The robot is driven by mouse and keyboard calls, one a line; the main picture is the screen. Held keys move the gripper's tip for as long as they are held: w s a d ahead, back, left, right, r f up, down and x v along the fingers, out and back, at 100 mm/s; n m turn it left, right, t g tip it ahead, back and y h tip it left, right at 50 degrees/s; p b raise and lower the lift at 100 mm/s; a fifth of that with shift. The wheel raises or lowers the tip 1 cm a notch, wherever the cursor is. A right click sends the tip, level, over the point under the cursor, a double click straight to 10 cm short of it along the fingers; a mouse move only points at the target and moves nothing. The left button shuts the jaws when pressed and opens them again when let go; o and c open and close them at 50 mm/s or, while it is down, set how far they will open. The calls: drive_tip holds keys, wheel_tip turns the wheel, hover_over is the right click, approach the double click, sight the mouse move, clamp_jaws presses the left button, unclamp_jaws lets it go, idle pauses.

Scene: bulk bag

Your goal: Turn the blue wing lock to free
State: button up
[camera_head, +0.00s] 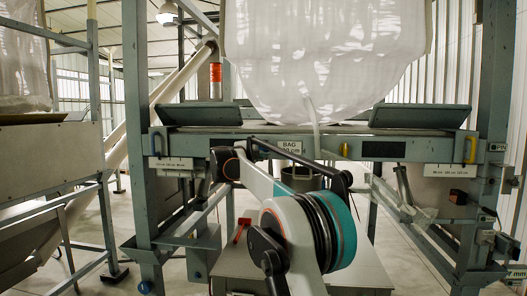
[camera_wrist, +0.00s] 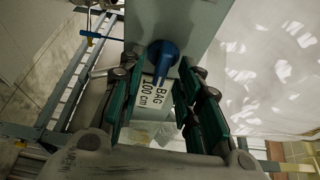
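The blue wing lock (camera_wrist: 162,60) shows in the wrist view on a grey-green metal beam. My gripper (camera_wrist: 158,82) is open, with one green-padded finger on each side of the wing. A gap shows on both sides, and the fingers hold nothing. I cannot tell how deep the fingertips reach relative to the wing. In the head view I cannot make out the lock; my arm covers part of that area.
A large white bulk bag (camera_head: 325,55) hangs above the frame crossbeam (camera_head: 400,150). The label also shows in the head view (camera_head: 289,147). A yellow handle (camera_head: 470,150) is at the beam's right end. Another blue handle (camera_wrist: 93,35) is left of the lock.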

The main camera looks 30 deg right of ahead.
drive_tip(key=v, duration=1.1)
drive_tip(key=shift+s+a, duration=0.1)
drive_tip(key=shift+s, duration=0.05)
